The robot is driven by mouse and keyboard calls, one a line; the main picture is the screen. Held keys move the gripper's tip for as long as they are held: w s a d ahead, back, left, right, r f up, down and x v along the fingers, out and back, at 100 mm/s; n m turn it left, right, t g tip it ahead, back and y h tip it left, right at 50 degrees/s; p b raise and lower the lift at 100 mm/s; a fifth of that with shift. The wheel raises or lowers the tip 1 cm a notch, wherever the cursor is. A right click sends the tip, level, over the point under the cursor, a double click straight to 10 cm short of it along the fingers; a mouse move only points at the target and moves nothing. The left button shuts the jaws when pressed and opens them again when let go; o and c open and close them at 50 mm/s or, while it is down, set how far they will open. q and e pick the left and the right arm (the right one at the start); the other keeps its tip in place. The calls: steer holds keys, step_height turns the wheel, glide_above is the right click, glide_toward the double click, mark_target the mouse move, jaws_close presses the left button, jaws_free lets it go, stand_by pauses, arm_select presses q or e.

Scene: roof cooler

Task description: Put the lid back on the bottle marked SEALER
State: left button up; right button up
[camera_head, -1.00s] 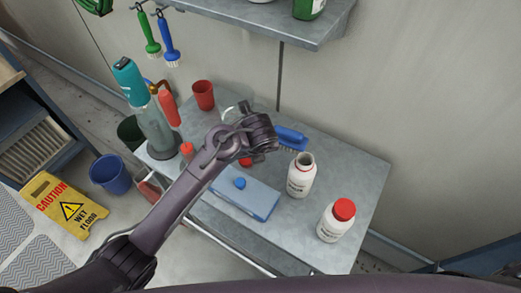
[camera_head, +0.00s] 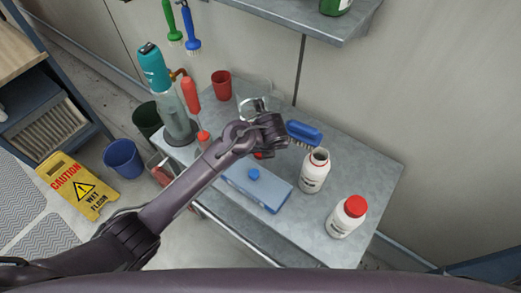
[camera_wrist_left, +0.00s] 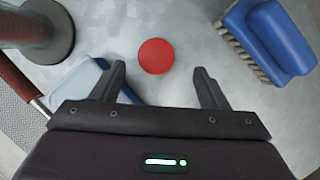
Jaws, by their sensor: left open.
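A white bottle (camera_head: 314,174) stands upright and uncapped on the grey table, its mouth open; its label is too small to read. A round red lid (camera_wrist_left: 155,56) lies flat on the table in the left wrist view; in the head view only a bit of red (camera_head: 259,155) shows beneath my arm. My left gripper (camera_wrist_left: 159,70) is open and empty above the table, its fingers on either side of the lid's near edge, not touching it. In the head view the left gripper's fingers are hidden behind the wrist. My right gripper is not in view.
A second white bottle (camera_head: 343,218) wears a red lid. A blue brush (camera_head: 303,133) lies right of the lid, a blue box (camera_head: 262,192) in front. A shelf (camera_head: 300,20) overhangs behind.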

arm_select(q)
steer(key=x, duration=0.4)
steer(key=shift+w+a+f+p, duration=0.1)
steer(key=shift+a+f+p, duration=0.1)
steer(key=shift+a+p, duration=0.15)
steer(key=c, duration=1.1)
step_height(320, 180, up, 10)
steer(key=shift+b, duration=0.5)
